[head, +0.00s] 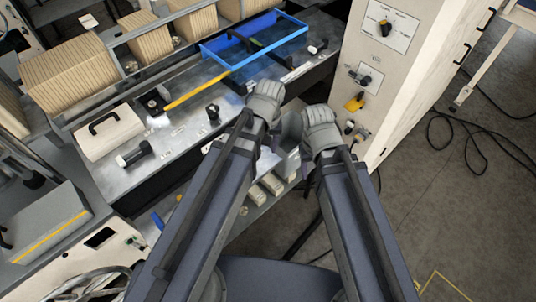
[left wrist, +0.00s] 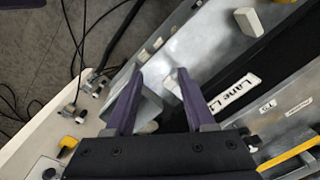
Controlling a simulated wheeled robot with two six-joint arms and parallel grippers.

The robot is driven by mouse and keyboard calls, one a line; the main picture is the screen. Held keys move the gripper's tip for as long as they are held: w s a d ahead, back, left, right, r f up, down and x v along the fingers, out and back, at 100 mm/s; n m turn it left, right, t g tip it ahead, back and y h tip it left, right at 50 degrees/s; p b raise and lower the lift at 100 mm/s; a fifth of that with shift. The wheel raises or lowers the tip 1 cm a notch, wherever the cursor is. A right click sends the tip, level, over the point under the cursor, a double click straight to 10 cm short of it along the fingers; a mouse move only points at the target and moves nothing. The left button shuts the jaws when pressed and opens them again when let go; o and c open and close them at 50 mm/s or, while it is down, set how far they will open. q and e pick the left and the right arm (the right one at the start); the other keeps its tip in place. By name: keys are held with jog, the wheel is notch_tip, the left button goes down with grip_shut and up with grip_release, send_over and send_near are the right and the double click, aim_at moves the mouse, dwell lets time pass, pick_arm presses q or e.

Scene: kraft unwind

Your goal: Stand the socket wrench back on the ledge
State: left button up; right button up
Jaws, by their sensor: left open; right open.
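I cannot pick out the socket wrench with certainty in either view. A grey metal ledge (left wrist: 203,45) runs diagonally through the left wrist view, next to a dark strip with a "Lane" label (left wrist: 234,92). My left gripper (left wrist: 158,76) is open, its two purple fingers apart with nothing clearly held between them. In the head view my left gripper (head: 264,103) is above the front of the workbench, its fingers hidden by the wrist. My right gripper (head: 320,130) is beside it to the right, near the white cabinet, its fingers hidden too.
A blue tray (head: 291,20) with dark items and a yellow bar (head: 197,91) lie on the workbench (head: 186,135). A black-handled box (head: 108,130) sits at its left. Pale blocks (head: 270,184) line a lower shelf. The white cabinet (head: 415,75) stands close on the right.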

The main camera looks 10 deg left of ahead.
pick_arm(q)
jog(key=s+d+m, duration=0.3)
jog(key=s+m, duration=0.3)
jog(key=shift+s+d, duration=0.2)
